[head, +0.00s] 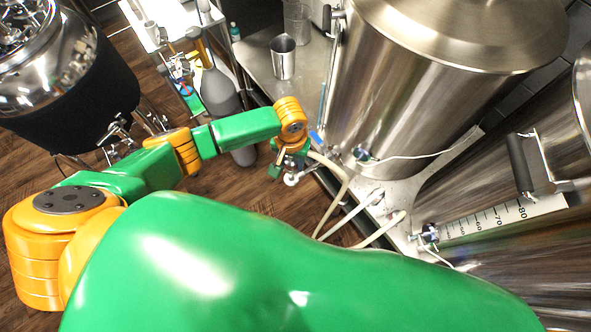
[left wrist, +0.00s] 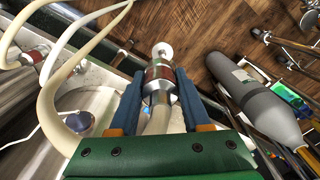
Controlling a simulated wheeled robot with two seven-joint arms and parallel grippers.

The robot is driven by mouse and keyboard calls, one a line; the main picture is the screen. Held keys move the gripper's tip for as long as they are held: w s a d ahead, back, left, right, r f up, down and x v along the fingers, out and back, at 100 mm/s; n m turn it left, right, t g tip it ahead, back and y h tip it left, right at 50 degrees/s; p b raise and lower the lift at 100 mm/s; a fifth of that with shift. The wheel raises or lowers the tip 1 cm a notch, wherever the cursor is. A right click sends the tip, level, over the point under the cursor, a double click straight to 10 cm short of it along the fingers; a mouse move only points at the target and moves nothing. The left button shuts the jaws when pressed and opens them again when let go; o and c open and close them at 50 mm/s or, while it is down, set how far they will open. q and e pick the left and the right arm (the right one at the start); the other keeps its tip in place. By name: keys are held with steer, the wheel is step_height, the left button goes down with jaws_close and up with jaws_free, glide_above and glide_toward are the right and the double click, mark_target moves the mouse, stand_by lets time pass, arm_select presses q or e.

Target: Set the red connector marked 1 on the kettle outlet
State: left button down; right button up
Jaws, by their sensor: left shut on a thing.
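My left gripper (left wrist: 160,76) has its blue fingers on either side of a metal connector with a red band (left wrist: 158,78) and is shut on it. The connector's pale round end points away from the gripper, and a pale hose runs back beneath the palm. Any number on it is unreadable. In the head view my left gripper (head: 287,165) hangs over the floor, just left of the large steel kettle (head: 385,100). A blue lever (head: 316,138) shows at the kettle's lower left; the outlet itself is mostly hidden behind the gripper. My right gripper is not in view.
Pale hoses (head: 335,205) curve down beside the steel stand (head: 398,195). Another red-banded metal fitting (left wrist: 35,57) shows at left in the left wrist view. A grey cylinder (head: 220,92) stands behind my arm, and a metal cup (head: 284,58) sits on the bench.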

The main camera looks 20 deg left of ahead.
mark_target(291, 177)
arm_select(q)
steer(key=shift+a+f, duration=0.15)
steer(key=f+b, duration=0.1)
steer(key=w+f, duration=0.1)
steer(key=b, duration=0.1)
steer(key=shift+w+a+f+b, duration=0.2)
steer(key=shift+a+f+b, duration=0.05)
steer(key=shift+f+b, duration=0.15)
step_height(291, 177, down, 3)
steer(key=b, duration=0.4)
steer(key=shift+s+d+f, duration=0.1)
steer(key=shift+s+f, duration=0.05)
steer(key=shift+f+b, duration=0.35)
steer(key=shift+f, duration=0.45)
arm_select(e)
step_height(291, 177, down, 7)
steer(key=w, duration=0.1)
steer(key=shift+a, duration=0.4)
arm_select(q)
steer(key=shift+r, duration=0.15)
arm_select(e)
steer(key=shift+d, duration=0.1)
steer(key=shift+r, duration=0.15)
arm_select(q)
steer(key=shift+p, duration=0.45)
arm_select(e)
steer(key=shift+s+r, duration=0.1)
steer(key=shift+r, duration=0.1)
